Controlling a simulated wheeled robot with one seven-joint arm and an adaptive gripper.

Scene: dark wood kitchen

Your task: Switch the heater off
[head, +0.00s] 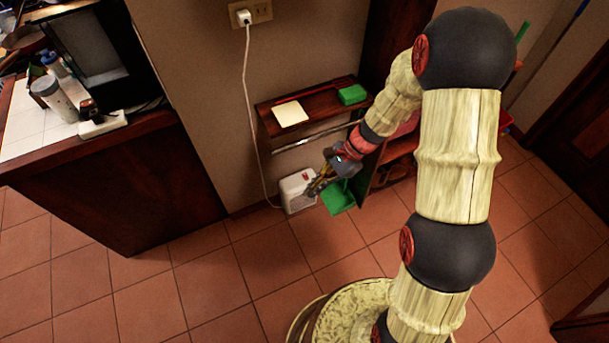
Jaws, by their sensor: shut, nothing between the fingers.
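The heater (296,193) is a small white box on the tiled floor against the wall, below the small wooden shelf. A pale cord runs from it up to a wall outlet. A small red mark, maybe its switch, shows on its top; I cannot tell whether it is on or off. My gripper (314,190) is shut and empty. It points down and left, with its fingertips at the heater's right side in the picture. I cannot tell whether they touch it. The fingers hide part of the heater's right side.
A wooden shelf (270,124) with a rail juts from the wall above the heater. A green dustpan-like thing (338,197) is just right of the heater. The cord (247,95) hangs along the wall to the outlet (258,12). A counter (110,195) stands left; floor in front is clear.

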